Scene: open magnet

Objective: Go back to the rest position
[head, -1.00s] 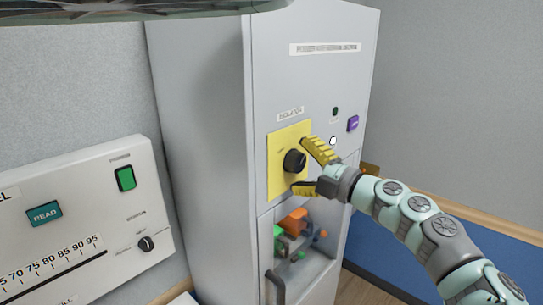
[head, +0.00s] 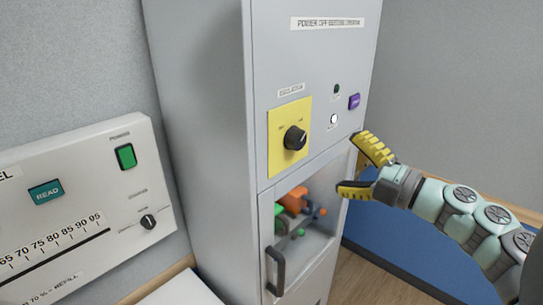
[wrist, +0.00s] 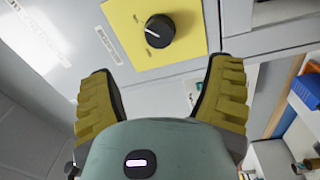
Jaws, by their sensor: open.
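My gripper (head: 364,170) is open and empty, with yellow ribbed fingers, to the right of the grey cabinet's front in the head view. The black rotary knob (head: 295,138) sits on a yellow plate (head: 276,131) on the cabinet front, left of and apart from my gripper. In the wrist view, my gripper's fingers (wrist: 163,100) are spread wide. The knob (wrist: 159,30) shows ahead of them on its yellow plate (wrist: 192,22), with nothing between the fingers.
The grey cabinet (head: 205,150) has an open recess with green and orange parts (head: 293,200) and a handle (head: 275,270) below. A purple button (head: 354,101) is near my gripper. A white panel (head: 90,160) stands at left. The floor (head: 360,285) at lower right is clear.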

